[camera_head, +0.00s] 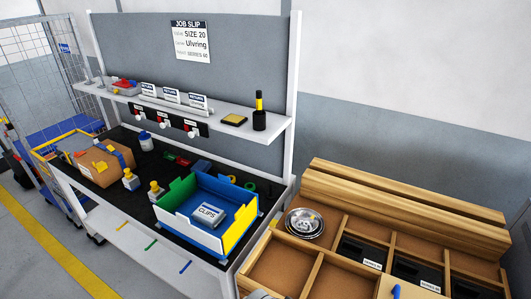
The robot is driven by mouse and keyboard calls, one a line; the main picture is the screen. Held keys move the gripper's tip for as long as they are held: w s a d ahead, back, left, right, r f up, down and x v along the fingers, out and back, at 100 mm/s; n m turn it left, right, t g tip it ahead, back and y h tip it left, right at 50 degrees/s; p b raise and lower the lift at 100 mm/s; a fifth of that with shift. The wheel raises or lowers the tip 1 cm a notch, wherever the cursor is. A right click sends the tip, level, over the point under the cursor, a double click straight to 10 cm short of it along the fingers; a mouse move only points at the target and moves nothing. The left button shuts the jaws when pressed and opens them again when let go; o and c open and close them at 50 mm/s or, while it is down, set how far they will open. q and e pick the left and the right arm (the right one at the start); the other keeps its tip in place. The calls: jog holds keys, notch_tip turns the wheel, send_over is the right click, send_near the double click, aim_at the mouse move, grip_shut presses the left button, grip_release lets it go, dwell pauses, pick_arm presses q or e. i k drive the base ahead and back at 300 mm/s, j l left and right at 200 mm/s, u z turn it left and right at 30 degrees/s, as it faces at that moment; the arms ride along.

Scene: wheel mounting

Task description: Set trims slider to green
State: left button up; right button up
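Three small black panels with red and white parts hang under the shelf edge: a left panel (138,113), a middle panel (165,122) and a right panel (191,130). Their markings are too small to read, so I cannot tell which one, if any, is the trims slider or how it is set. White signs (171,96) stand on the shelf above them. Yellow, green (151,244) and blue strips mark the bench's front face. Neither of my grippers can be made out.
A blue, green, white and yellow bin with a CLIPS box (208,212) stands on the black bench top. A cardboard box (103,163) and bottles (131,180) are left of it.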

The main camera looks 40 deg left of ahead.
aim_at(138, 117)
jog(key=u, duration=2.25)
jog(key=i+j+z, duration=0.35)
jog(key=i+j, duration=0.3)
jog(key=i, duration=0.2)
jog(key=i+j+z, duration=0.35)
jog(key=i+j, duration=0.4)
jog(key=k+j, duration=0.05)
jog(key=j, duration=0.05)
